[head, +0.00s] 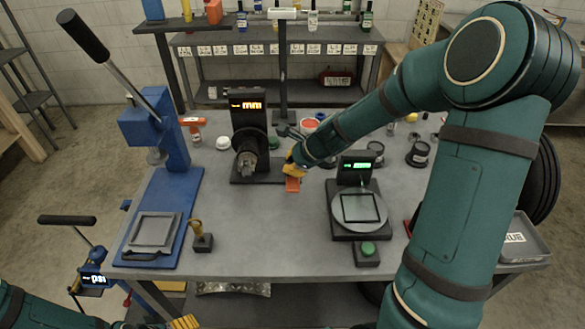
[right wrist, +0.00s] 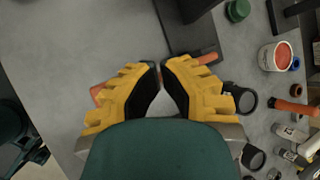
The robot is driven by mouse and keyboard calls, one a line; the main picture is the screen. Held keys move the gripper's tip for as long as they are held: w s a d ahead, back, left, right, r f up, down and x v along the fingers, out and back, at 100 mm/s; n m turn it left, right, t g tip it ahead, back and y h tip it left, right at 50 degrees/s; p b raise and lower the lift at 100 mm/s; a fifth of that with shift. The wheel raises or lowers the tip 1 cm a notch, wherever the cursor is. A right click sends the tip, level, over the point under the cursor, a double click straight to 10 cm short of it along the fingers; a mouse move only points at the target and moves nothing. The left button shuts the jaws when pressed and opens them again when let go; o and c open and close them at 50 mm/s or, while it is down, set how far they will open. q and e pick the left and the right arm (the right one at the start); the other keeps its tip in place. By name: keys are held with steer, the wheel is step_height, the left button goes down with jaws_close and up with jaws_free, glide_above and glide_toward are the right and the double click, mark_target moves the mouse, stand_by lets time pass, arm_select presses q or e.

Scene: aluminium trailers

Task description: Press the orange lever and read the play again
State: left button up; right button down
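The play gauge, a dark device with a lit orange "mm" display (head: 248,104), stands mid-table. Its orange lever (head: 292,185) sticks out beside the right end of its base. In the right wrist view, orange parts of the lever show on both sides of my fingers, left (right wrist: 98,93) and right (right wrist: 208,58); the middle is hidden. My right gripper (head: 294,160) is over the lever, its yellow fingertips (right wrist: 160,66) drawn together with nothing visible between them. I cannot tell whether it touches the lever. My left gripper (head: 185,322) barely shows at the bottom edge.
A scale with a green display (head: 358,165) stands right of the gauge. A blue press (head: 155,135) stands left, with a small stamp (head: 201,240) near it. Pots and bottles lie behind my right arm. The front middle of the grey table (head: 265,235) is clear.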

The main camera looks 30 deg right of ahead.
steer(key=shift+w+r+p, duration=0.2)
steer(key=shift+r+p, duration=0.85)
steer(key=shift+r, duration=0.1)
steer(key=shift+d, duration=0.1)
steer(key=r+p, duration=0.4)
steer(key=p, duration=0.1)
steer(key=shift+w+d+r, duration=0.25)
steer(key=shift+w+r, duration=0.15)
